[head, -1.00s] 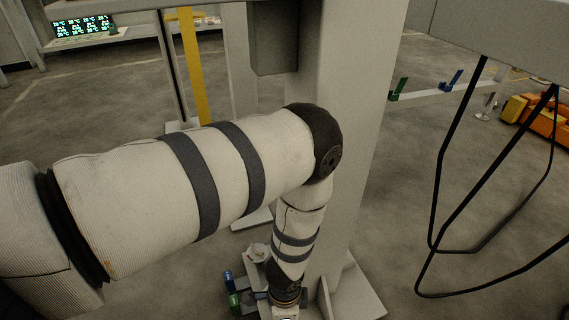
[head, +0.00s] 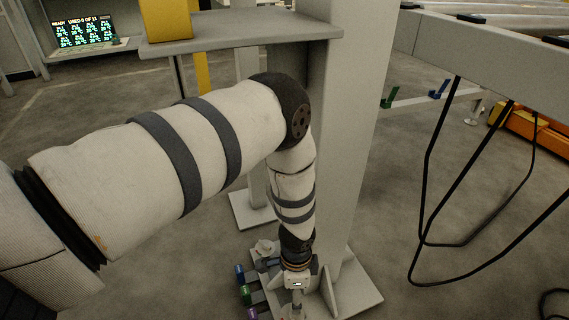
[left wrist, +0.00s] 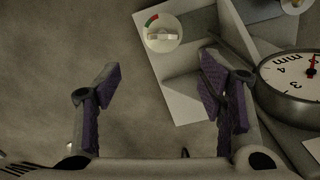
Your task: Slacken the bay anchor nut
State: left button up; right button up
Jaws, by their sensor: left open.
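My left gripper (head: 294,308) points down at the foot of the grey column, at the bottom edge of the head view. In the left wrist view the left gripper (left wrist: 160,100) is open, with two purple-padded fingers apart and nothing between them. Ahead of them, a round pale disc (left wrist: 162,33) with a red and green arc and a light bar sits at the pale foot plate (left wrist: 185,105). I cannot tell whether this disc is the bay anchor nut. The right finger overlaps the foot plate in the picture. My right gripper is not in view.
A dial gauge (left wrist: 298,88) marked mm lies close right of the right finger. Blue (head: 240,272), green (head: 245,294) and purple (head: 252,313) parts stand left of the gripper. The column (head: 345,150) rises beside my arm. Black cables (head: 427,190) hang at right; open floor lies between.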

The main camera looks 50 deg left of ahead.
pick_arm(q)
jog(key=f+b, duration=0.2)
jog(key=f, duration=0.2)
jog(key=f+b, duration=0.1)
jog(key=f, duration=0.3)
jog(key=f+b, duration=0.2)
jog(key=f, duration=0.2)
jog(key=shift+w+a+f+b, duration=0.1)
jog(key=shift+a+f+b, duration=0.1)
jog(key=shift+a+b, duration=0.15)
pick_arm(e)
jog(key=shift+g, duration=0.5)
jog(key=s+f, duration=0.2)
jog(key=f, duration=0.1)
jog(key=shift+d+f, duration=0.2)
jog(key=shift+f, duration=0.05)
pick_arm(q)
jog(key=shift+d, duration=0.1)
jog(key=c, duration=1.2)
